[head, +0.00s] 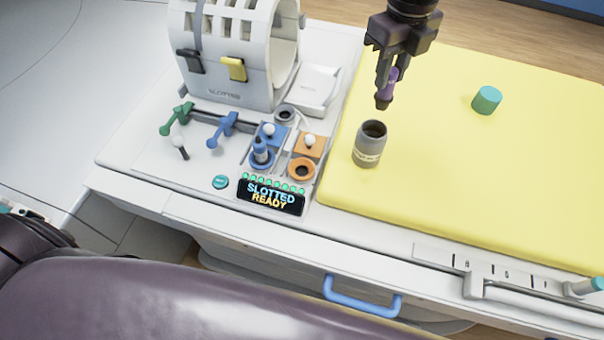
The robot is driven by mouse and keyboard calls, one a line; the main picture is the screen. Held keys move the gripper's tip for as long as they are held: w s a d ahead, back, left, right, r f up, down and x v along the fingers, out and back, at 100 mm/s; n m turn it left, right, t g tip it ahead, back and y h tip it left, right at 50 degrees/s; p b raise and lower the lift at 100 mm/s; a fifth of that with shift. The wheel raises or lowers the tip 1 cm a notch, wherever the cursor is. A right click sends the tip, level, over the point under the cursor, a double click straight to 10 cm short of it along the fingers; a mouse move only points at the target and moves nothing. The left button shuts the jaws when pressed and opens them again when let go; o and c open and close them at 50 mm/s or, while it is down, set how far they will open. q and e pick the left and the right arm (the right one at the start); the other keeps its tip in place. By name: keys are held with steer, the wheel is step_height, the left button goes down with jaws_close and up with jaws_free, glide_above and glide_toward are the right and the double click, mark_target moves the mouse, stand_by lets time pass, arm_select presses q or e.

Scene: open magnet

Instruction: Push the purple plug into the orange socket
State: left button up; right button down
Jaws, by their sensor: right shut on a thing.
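The purple plug (392,78) is held in my right gripper (386,92), which is shut on it. The gripper hangs above the yellow mat, up and behind the grey cup. The gripper's fingers partly hide the plug. The orange socket (302,169) is a round ring with a dark opening on the white console, left of and nearer than the gripper. The plug is well apart from it. My left gripper is not in view.
A grey cup (369,146) stands on the yellow mat (440,180) between plug and socket. A teal cylinder (487,100) is at right.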

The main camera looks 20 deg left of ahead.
mark_target(379, 97)
steer(key=shift+f+b, duration=0.75)
steer(key=shift+f, duration=2.15)
steer(key=shift+s+a, duration=0.25)
steer(key=shift+a, duration=0.15)
steer(key=s+a+p, duration=0.4)
steer(key=s+a, duration=0.3)
steer(key=a, duration=0.5)
steer(key=shift+a+p, duration=0.35)
steer(key=shift+a, duration=0.05)
steer(key=shift+s, duration=0.1)
step_height(379, 97, down, 10)
steer(key=b, duration=0.5)
steer(key=shift+b, duration=0.35)
